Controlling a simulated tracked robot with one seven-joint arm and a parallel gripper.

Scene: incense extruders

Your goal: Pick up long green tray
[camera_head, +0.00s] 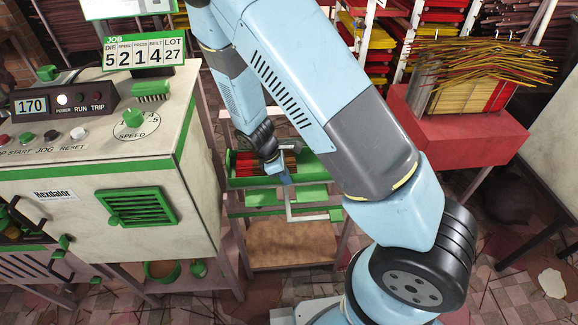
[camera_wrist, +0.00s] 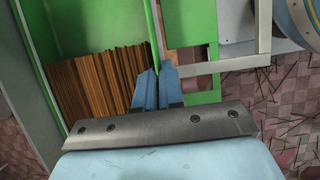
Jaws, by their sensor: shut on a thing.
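The long green tray (camera_head: 245,183) rests on a stand in the middle of the head view, with thin red and brown sticks (camera_head: 262,163) inside. In the wrist view, the tray (camera_wrist: 85,25) fills the upper left, with brown sticks (camera_wrist: 95,82) bundled along its near part. My gripper (camera_head: 284,177) reaches down to the tray's near side. In the wrist view, its blue fingers (camera_wrist: 154,76) are shut on the tray's thin green side wall. Part of the tray's right end is hidden behind my arm.
A cream machine (camera_head: 60,205) with green trim stands close on the left. Beside the tray is a pale metal bracket (camera_head: 289,200) over green slats. A lower brown shelf (camera_head: 290,243) lies below. A red table (camera_head: 460,135) with a stick-filled box stands right.

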